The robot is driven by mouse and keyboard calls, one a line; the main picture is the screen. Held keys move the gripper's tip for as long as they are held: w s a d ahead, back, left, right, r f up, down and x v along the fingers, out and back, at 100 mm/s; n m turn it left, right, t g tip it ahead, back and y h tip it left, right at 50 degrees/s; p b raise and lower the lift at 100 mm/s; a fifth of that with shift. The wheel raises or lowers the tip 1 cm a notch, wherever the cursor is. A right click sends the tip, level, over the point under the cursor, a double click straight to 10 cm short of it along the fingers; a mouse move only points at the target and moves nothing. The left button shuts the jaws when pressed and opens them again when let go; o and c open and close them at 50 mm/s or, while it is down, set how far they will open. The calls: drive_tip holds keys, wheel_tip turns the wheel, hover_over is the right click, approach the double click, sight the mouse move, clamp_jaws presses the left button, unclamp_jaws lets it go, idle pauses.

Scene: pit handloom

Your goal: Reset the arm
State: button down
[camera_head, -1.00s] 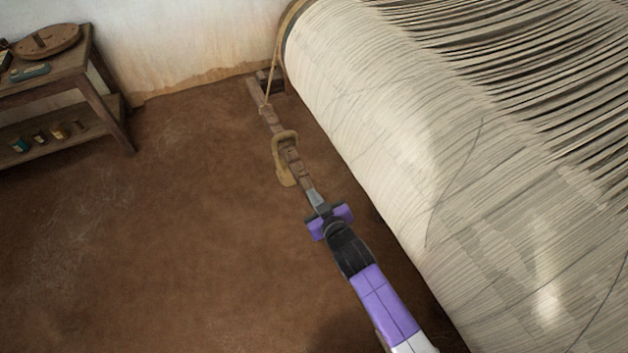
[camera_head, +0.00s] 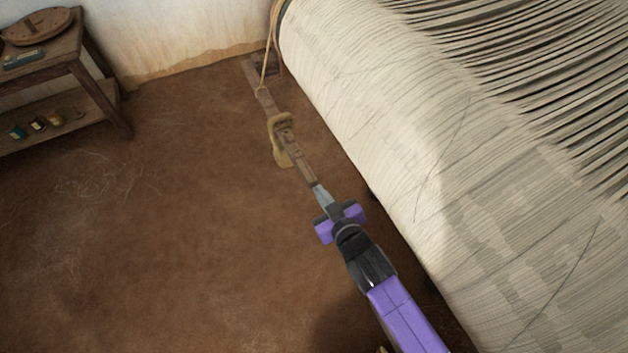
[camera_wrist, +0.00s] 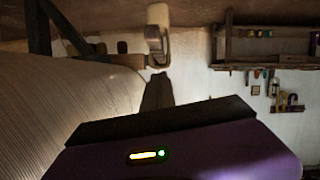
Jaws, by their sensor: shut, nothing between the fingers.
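My gripper (camera_head: 318,187) is shut and empty, extended over the brown floor beside the loom's left side. In the wrist view its dark fingers (camera_wrist: 157,92) are together, with nothing between them. A worn wooden bar (camera_head: 300,163) lies just beyond the fingertips in the head view. A tan loop (camera_head: 281,140) sits around this bar. I cannot tell from the head view whether the fingertips touch the bar's near end. A pale loop-shaped piece (camera_wrist: 158,32) shows above the fingers in the wrist view.
The large roller of pale warp threads (camera_head: 400,130) runs close along my arm's right side. A rope (camera_head: 269,50) hangs at its far end. A wooden table (camera_head: 85,65) with a lower shelf stands at the far left. Open floor (camera_head: 180,220) lies left of my arm.

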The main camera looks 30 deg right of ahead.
drive_tip(key=shift+s+r, duration=0.1)
drive_tip(key=shift+s, duration=0.1)
wheel_tip(320, 180, up, 7)
drive_tip(key=s+a+t+y, duration=0.1)
drive_tip(key=s+t, duration=0.1)
drive_tip(key=s, duration=0.1)
drive_tip(key=s+r, duration=0.3)
drive_tip(key=s, duration=0.7)
drive_tip(key=s+r+m, duration=0.1)
drive_tip(key=s+r, duration=0.3)
drive_tip(key=s, duration=0.5)
drive_tip(key=s+d+r+g, duration=0.1)
drive_tip(key=s+r, duration=0.3)
drive_tip(key=s, duration=0.6)
drive_tip(key=shift+s+r+m, duration=0.25)
drive_tip(key=shift+s+m, duration=0.05)
drive_tip(key=shift+m, duration=0.1)
drive_tip(key=shift+p, duration=0.35)
